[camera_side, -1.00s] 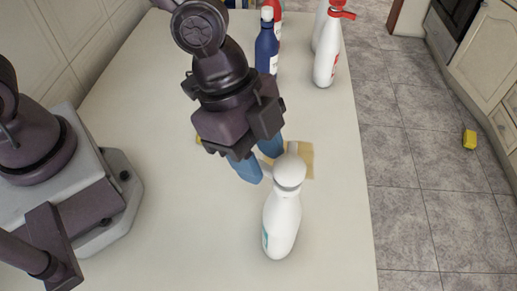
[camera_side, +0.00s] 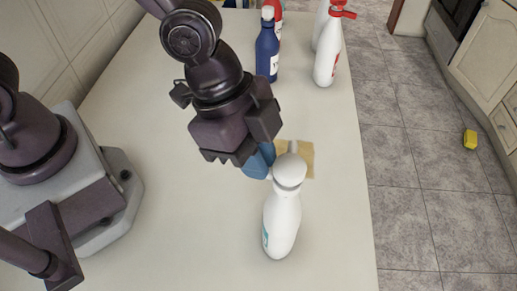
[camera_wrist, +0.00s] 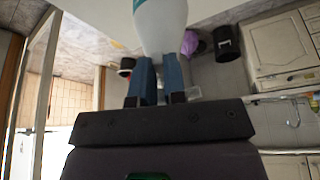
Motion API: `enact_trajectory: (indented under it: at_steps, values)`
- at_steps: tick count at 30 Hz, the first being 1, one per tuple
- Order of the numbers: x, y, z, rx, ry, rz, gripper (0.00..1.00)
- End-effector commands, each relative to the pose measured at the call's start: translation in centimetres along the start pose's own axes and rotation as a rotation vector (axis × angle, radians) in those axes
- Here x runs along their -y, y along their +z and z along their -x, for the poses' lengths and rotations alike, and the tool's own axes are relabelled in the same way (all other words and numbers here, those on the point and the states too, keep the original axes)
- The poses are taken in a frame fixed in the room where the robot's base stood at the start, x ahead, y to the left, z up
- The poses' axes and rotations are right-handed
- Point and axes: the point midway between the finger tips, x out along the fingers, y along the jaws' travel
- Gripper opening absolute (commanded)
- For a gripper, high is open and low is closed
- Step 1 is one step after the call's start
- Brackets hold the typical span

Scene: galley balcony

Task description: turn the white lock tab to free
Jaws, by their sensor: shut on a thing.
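A white spray bottle (camera_side: 282,225) with a rounded white head (camera_side: 290,170) stands upright on the counter. My gripper (camera_side: 263,164) has its blue fingers at the left side of the head and is shut on the white lock tab there. The tab itself is mostly hidden by the fingers and the head. In the wrist view, the bottle's white body (camera_wrist: 160,22) fills the top middle, and the fingers of my gripper (camera_wrist: 159,68) reach up to it from both sides. I cannot tell the tab's angle.
A tan cloth or sponge (camera_side: 304,160) lies on the counter (camera_side: 180,235) behind the head. A blue bottle (camera_side: 267,50) and a white bottle with a red top (camera_side: 328,55) stand at the back. The counter's right edge drops to a tiled floor.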

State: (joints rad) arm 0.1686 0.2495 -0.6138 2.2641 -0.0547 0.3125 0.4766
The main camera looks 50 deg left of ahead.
Motion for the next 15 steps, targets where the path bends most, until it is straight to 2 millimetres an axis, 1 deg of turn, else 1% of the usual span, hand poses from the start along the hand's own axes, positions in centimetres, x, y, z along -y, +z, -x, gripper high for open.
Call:
enact_trajectory:
  at_steps: [4,15]
  values:
    - [-0.8,-0.1,0.0,0.0,-0.044,0.096,0.0]
    - [-2.1,-0.5,-0.2,-0.001,-0.169,0.395,0.0]
